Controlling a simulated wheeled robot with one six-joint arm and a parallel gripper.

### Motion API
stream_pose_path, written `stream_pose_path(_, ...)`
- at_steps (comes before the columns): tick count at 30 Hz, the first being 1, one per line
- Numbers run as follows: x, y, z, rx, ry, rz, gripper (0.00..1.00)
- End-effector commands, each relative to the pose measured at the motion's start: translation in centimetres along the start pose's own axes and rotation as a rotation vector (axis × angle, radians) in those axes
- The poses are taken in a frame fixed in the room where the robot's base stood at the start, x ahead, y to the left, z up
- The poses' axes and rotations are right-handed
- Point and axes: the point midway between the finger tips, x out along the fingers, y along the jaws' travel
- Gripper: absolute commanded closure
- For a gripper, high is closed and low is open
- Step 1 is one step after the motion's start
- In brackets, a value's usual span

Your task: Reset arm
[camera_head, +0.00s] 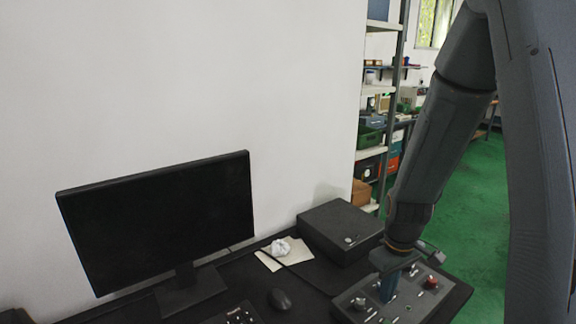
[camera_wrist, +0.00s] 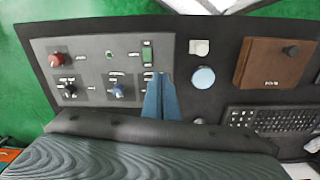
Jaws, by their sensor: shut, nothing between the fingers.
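My gripper (camera_head: 388,288) hangs down over the control box at the lower right of the head view. In the wrist view its two bluish fingers (camera_wrist: 160,98) are together, with nothing between them. The grey control box (camera_head: 362,304) has a red knob, a blue knob and a green switch. It also shows in the wrist view (camera_wrist: 92,46), with the fingers in front of its right edge. I cannot tell whether the fingertips touch it.
A black monitor (camera_head: 160,220), a mouse (camera_head: 279,299), crumpled paper (camera_head: 280,247) and a black case (camera_head: 340,229) stand on the dark desk. The wrist view shows a brown box (camera_wrist: 275,62), a light blue disc (camera_wrist: 203,78) and a keyboard (camera_wrist: 270,119). Green floor (camera_head: 480,240) is open at right.

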Motion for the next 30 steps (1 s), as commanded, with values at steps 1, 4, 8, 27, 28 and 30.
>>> stream_pose_path(1, -1.3, -1.2, 0.1, 0.039, 0.014, 0.008, 1.0)
stream_pose_path(4, -3.4, -3.5, 0.9, 0.141, 0.035, 0.014, 1.0)
stream_pose_path(8, -5.5, -6.2, 2.2, 0.262, 0.061, 0.017, 1.0)
stream_pose_path(27, -7.5, -9.5, 4.5, 0.426, 0.091, 0.013, 1.0)
stream_pose_path(28, -7.5, -9.5, 4.5, 0.426, 0.091, 0.013, 1.0)
stream_pose_path(30, -7.5, -9.5, 4.5, 0.426, 0.091, 0.013, 1.0)
